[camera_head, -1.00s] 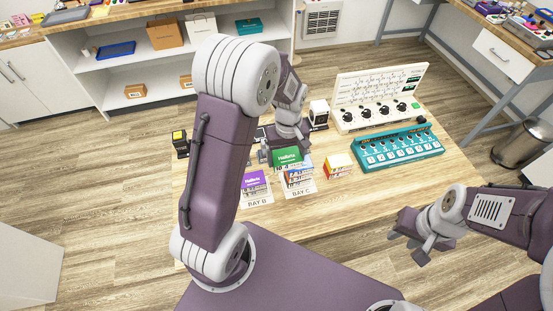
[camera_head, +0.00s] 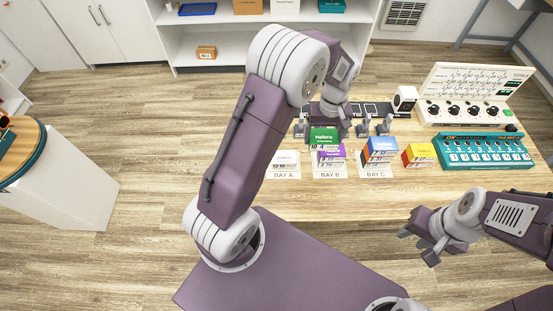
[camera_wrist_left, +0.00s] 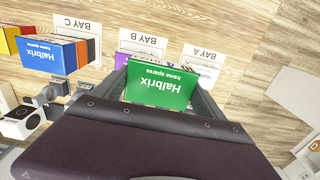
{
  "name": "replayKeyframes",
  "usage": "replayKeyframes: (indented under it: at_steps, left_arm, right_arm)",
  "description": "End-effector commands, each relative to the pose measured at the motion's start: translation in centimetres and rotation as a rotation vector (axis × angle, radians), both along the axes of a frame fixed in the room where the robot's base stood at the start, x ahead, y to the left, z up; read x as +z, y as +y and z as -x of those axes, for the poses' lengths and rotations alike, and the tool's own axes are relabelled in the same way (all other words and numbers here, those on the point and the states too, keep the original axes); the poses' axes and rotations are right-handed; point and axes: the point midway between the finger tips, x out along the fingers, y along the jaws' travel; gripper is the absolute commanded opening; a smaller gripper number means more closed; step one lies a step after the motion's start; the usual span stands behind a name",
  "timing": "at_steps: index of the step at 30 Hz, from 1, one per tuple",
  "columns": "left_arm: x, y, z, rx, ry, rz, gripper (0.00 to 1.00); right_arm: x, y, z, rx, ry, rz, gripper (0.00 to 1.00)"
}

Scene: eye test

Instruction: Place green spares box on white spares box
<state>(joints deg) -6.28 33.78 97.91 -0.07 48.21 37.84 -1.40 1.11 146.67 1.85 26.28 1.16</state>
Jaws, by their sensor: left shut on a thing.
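My left gripper (camera_head: 326,127) is shut on the green spares box (camera_head: 324,136), which reads "Halbrix". In the head view it appears over the purple box (camera_head: 329,153) at BAY B. In the left wrist view the green box (camera_wrist_left: 160,84) sits between the fingers, above the table between the BAY B and BAY A cards. The white spares box (camera_head: 286,158) lies at BAY A, to the left of the held box, with nothing seen on it. It is partly hidden by the gripper in the wrist view. My right gripper (camera_head: 419,244) is open and empty, near the table's front edge.
A blue-topped stack (camera_head: 381,147) stands at BAY C, with a yellow and red box (camera_head: 419,154) beside it. A teal panel (camera_head: 484,150) and a cream panel with knobs (camera_head: 468,98) stand at the right. The table left of BAY A is clear.

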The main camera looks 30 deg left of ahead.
Motion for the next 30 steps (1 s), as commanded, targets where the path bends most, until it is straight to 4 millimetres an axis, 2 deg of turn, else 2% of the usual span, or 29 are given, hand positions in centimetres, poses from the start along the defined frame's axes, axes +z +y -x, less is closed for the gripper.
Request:
replayKeyframes:
  at_steps: [5,13,18,24,30]
  left_arm:
    - [-0.6,1.0,0.4,0.003,0.003,-0.001,0.37]
    - [-4.9,7.8,3.0,0.007,0.004,0.0,0.37]
    - [-6.6,10.5,4.0,0.004,0.003,0.001,0.37]
    - [-7.3,11.0,4.2,-0.001,0.001,0.0,0.37]
    - [-10.6,11.0,4.2,-0.001,0.002,0.0,0.37]
  right_arm:
    - [0.1,0.0,0.0,0.0,0.0,0.0,0.36]
    - [0.3,0.0,0.0,0.0,0.0,0.0,0.36]
    - [0.4,0.0,0.0,0.0,0.0,0.0,0.36]
    - [0.4,0.0,0.0,0.0,0.0,0.0,0.36]
    - [0.5,0.0,0.0,0.0,0.0,0.0,0.36]
